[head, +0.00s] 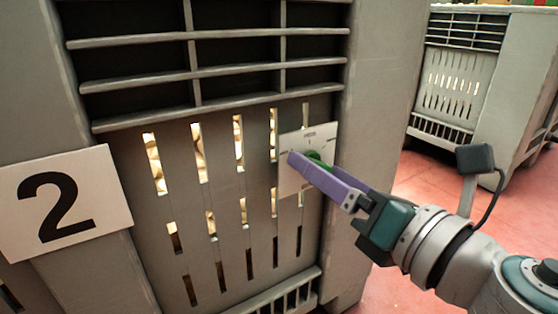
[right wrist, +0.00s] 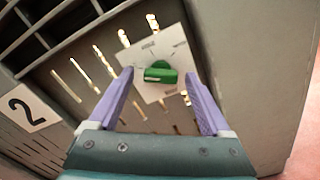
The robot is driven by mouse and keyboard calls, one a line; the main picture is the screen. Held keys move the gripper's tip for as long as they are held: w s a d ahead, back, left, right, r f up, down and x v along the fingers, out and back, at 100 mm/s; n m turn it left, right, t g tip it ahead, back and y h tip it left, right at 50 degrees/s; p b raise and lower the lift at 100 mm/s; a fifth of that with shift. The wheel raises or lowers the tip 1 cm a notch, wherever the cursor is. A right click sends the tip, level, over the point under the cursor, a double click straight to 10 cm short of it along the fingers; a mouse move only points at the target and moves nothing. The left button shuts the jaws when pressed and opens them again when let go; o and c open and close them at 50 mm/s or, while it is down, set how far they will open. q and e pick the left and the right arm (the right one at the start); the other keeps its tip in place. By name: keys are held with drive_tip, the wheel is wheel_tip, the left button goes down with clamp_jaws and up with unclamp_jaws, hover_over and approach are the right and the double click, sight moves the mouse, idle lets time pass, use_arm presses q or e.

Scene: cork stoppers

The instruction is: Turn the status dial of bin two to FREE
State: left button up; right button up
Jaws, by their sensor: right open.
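Bin two (head: 345,110) is a large grey slatted crate, marked by a white plate with a black 2 (head: 66,202). The status dial is a green knob (right wrist: 160,72) on a white card (right wrist: 138,55) fixed to the slatted face; the card's printed words are too small to read. In the head view the knob (head: 317,158) is partly hidden behind my right gripper (head: 301,160). My right gripper, with purple fingers, is open. In the right wrist view its fingers (right wrist: 158,88) are spread to either side of the knob, and I see no clear contact. My left gripper is not in view.
Cork stoppers (head: 197,150) show through the slots of bin two. Another grey bin (head: 480,90) stands at the back right. Red floor (head: 410,180) is open between the two bins. The number plate also shows in the right wrist view (right wrist: 25,108).

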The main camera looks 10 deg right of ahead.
drive_tip(key=shift+w, duration=0.25)
clamp_jaws()
idle(0.6)
